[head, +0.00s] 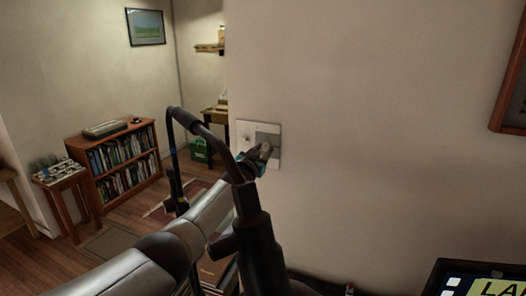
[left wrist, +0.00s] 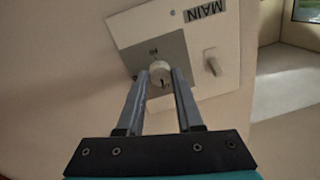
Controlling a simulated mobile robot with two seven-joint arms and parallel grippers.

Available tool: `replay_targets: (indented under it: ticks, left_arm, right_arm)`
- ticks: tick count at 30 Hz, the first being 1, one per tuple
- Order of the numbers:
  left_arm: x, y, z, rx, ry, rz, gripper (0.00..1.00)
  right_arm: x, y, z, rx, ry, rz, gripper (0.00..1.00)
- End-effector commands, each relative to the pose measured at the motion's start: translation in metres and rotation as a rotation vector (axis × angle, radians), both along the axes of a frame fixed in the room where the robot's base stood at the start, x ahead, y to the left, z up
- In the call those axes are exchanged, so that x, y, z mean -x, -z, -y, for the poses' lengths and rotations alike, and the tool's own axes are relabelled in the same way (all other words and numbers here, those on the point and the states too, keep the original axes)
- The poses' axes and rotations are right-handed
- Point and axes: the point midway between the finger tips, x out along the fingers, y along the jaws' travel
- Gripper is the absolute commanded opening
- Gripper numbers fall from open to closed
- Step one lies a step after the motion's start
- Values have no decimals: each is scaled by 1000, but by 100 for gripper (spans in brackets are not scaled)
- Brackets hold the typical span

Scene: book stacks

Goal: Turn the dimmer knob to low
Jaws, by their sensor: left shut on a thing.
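The dimmer knob (left wrist: 160,70) is a small round white knob with a dark mark on its face. It sits on a grey square panel (left wrist: 134,50) of a pale wall plate (left wrist: 228,78). My left gripper (left wrist: 160,80) has one finger on each side of the knob and is shut on it. In the head view, my left gripper (head: 264,154) reaches the wall plate (head: 245,128) and hides the knob. My right gripper is not in view.
A low bookcase (head: 125,160) and a side table (head: 62,172) stand at the left. A framed thing (head: 512,85) hangs at the right edge. Bare wall lies between.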

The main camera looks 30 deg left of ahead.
Motion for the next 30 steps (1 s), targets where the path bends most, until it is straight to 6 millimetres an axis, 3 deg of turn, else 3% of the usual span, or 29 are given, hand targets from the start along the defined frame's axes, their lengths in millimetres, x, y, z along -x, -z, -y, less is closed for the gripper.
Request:
replay_targets:
  ticks: [13,14,15,21,30]
  left_arm:
    - [0,0,0,14,0,2,0]
    - [0,0,0,14,0,2,37]
    - [0,0,0,14,0,2,42]
    - [0,0,0,12,0,1,64]
    - [1,0,0,11,1,1,65]
  right_arm:
    - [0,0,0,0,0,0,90]
    - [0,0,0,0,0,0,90]
    - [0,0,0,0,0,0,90]
    - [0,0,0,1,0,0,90]
    - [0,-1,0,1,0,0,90]
